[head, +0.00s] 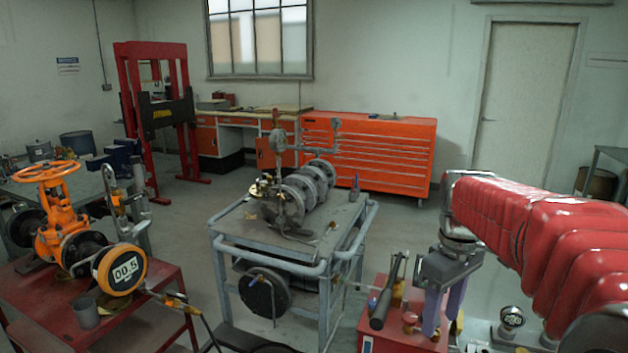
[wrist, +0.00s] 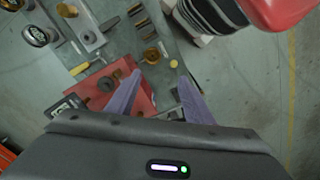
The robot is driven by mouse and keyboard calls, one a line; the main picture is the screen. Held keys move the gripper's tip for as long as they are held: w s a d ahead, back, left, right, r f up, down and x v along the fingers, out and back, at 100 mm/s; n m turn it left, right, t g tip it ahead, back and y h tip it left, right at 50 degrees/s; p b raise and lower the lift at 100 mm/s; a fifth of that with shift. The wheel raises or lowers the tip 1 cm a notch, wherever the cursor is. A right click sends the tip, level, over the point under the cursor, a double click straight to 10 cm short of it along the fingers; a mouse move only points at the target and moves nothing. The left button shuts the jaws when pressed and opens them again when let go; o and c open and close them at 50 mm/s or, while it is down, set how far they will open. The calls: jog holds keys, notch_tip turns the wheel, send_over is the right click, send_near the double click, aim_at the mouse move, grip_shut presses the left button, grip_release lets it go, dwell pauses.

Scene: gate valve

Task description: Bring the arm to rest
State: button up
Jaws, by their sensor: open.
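My gripper (head: 443,324) hangs from my red-sleeved arm at the right of the head view, with its purple fingers pointing down. The fingers are apart, and I see nothing held between them. In the wrist view, my gripper (wrist: 160,79) is above a grey surface with small parts and a red box (wrist: 124,92). How high the fingertips are above these parts I cannot tell. The orange gate valve (head: 55,222) with its handwheel stands on a red table (head: 165,300) at the left, well away from my gripper.
A grey cart (head: 240,228) carrying a flanged pipe assembly (head: 295,195) stands in the middle. A black-handled tool (head: 386,295) and a gauge (head: 512,317) are close to my gripper. An orange drawer cabinet (head: 380,155) is against the back wall, with open floor before it.

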jog(key=s+a+f+m+t, duration=0.1)
jog(key=s+a+m+t, duration=0.1)
jog(key=s, duration=0.6)
jog(key=s+a+f+m+t, duration=0.1)
jog(key=s+a+m+t, duration=0.2)
jog(key=s+a, duration=0.4)
jog(key=shift+s+m+t, duration=0.3)
jog(key=shift+s+m, duration=0.4)
jog(key=shift+s, duration=0.55)
dwell(2.4)
